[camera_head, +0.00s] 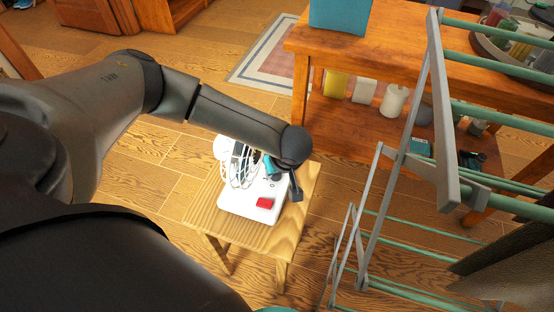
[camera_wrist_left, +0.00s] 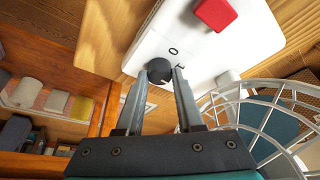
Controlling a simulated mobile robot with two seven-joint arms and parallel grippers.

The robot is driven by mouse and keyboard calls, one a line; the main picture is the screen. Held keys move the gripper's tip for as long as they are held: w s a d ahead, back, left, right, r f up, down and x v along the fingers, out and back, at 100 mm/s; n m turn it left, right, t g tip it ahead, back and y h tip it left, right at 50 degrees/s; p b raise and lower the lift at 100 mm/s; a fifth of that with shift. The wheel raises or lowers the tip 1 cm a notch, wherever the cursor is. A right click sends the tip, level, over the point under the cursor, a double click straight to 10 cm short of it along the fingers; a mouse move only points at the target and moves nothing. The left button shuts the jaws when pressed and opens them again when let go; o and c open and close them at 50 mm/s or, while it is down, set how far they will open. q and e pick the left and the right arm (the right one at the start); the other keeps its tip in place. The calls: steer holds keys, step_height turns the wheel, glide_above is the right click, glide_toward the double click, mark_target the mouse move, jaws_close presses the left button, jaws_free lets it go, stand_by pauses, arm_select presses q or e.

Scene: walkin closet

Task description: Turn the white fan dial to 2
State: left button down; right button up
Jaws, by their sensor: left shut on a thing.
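The white fan stands on a small wooden stool. Its white base (camera_head: 238,203) carries a red square button (camera_head: 265,203) and a white wire cage (camera_head: 238,167). The base also shows in the left wrist view (camera_wrist_left: 200,48), with the red button (camera_wrist_left: 214,13) at the top. The dark round dial (camera_wrist_left: 159,68) sits on the base, with a "0" mark just above it in that view. My left gripper (camera_wrist_left: 161,74) is shut on the dial, one finger on each side. In the head view the left wrist hides the dial. My right gripper is not in view.
The wooden stool (camera_head: 205,212) stands on a wood floor. A grey and green drying rack (camera_head: 445,110) is close on the right, with dark cloth on it. A wooden shelf table (camera_head: 400,45) with jars stands behind. A rug (camera_head: 268,55) lies at the back.

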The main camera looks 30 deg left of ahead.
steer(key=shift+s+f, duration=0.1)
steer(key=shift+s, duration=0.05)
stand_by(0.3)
arm_select(q)
steer(key=c, duration=0.5)
jaws_free()
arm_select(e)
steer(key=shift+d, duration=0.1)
